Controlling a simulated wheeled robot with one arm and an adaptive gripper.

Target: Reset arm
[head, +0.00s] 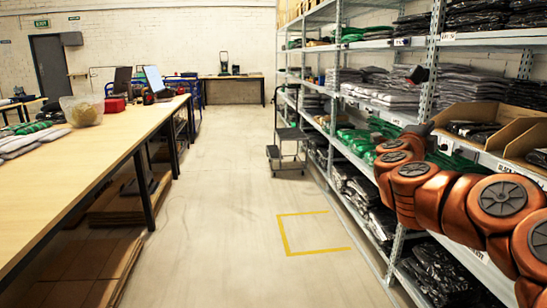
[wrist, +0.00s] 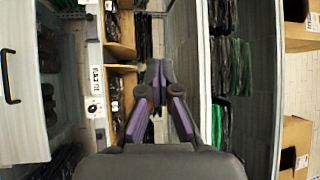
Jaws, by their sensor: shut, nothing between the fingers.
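My gripper (wrist: 157,85) shows in the wrist view, with its purple-sided fingers brought together at the tips and nothing between them. It points toward shelving with cardboard bins (wrist: 120,50) and dark packed garments, which appear turned on their side in this view. In the head view my copper-coloured arm reaches in from the lower right and bends along the front of the shelf rack (head: 432,75). The arm lies close to the rack; whether it touches cannot be told. The gripper's fingers are not clear in the head view.
Cardboard bins (head: 470,115) stand on the shelf behind the arm. A long wooden table (head: 85,165) runs along the left, with a clear bin (head: 82,110) on it. A step cart (head: 288,145) stands by the rack. The aisle floor (head: 225,220) is open, with a yellow marking (head: 285,235).

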